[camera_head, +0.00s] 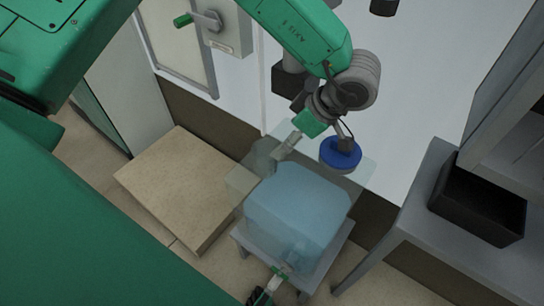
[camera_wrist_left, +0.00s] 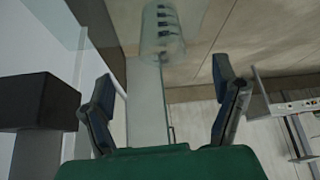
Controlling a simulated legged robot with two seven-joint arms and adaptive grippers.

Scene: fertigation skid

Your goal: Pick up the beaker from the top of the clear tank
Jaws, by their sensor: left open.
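The clear tank (camera_head: 300,215), filled with pale blue liquid, stands on a small grey stand in the middle of the head view. A blue round cap (camera_head: 340,154) is on its top. The beaker (camera_head: 262,158), a see-through grey cylinder, stands at the top's left part. In the left wrist view the beaker (camera_wrist_left: 163,25) shows dark marks and lies ahead, between the lines of the fingers. My left gripper (camera_head: 286,148) is just right of the beaker, over the tank top. Its fingers (camera_wrist_left: 161,72) are apart with nothing between them. My right gripper is not in view.
A beige block (camera_head: 180,185) lies on the floor left of the tank. A grey bench (camera_head: 425,205) with a black bin (camera_head: 478,203) stands at the right.

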